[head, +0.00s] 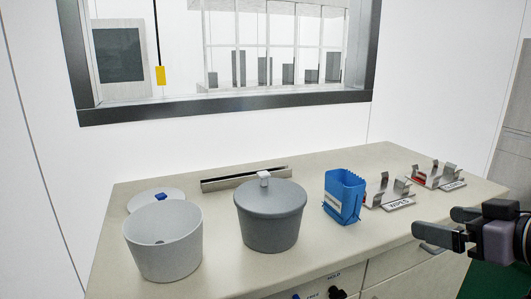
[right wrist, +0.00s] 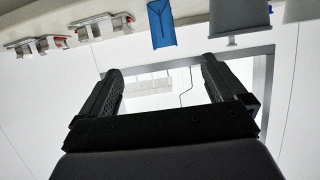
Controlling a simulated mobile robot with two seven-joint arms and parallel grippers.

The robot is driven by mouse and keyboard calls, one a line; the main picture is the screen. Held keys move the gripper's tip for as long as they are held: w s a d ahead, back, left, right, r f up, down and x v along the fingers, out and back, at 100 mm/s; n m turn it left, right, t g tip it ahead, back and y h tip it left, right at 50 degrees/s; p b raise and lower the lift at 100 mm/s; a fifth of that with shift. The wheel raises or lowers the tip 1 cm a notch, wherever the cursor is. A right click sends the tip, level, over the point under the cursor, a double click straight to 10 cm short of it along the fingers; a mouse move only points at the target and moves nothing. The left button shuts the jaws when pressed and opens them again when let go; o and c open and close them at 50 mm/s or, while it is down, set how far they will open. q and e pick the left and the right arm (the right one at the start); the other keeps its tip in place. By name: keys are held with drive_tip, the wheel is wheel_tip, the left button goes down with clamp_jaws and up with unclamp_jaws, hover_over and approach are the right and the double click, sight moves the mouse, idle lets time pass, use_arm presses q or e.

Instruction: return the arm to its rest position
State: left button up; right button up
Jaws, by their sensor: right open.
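My right gripper (head: 455,228) is at the right edge of the head view, beside the counter's front right part. Its two fingers are apart with nothing between them. In the right wrist view the same gripper (right wrist: 160,82) shows both fingers spread and empty, with the window frame behind them. My left gripper is not in the head view.
The counter (head: 330,262) bears a white tub (head: 165,245), a lidded grey pot (head: 270,218), a blue container (head: 343,197) and metal holders, one labelled WIPES (head: 398,205). A white lid with a blue knob (head: 160,197) lies behind the tub. A dark-framed window (head: 230,107) is in the wall.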

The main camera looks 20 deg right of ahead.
drive_tip(key=w+a+f+m+g+p, duration=0.1)
drive_tip(key=w+a+f, duration=0.15)
drive_tip(key=f, duration=0.95)
drive_tip(key=w+a+f+g+p, duration=0.1)
drive_tip(key=w+a+f+g, duration=0.15)
drive_tip(key=f, duration=0.85)
use_arm(q)
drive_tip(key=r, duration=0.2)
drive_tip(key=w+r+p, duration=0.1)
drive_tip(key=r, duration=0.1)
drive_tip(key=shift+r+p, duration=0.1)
drive_tip(key=shift+p, duration=0.2)
use_arm(e)
drive_tip(key=s+a+f+n, duration=0.1)
drive_tip(key=s+a+f, duration=0.4)
drive_tip(key=a, duration=0.3)
drive_tip(key=s+a+f+n+y, duration=0.1)
drive_tip(key=s+a+f, duration=0.5)
drive_tip(key=a+f, duration=0.1)
drive_tip(key=shift+a+f+n, duration=0.3)
drive_tip(key=shift+a+f, duration=0.1)
drive_tip(key=shift+f, duration=0.15)
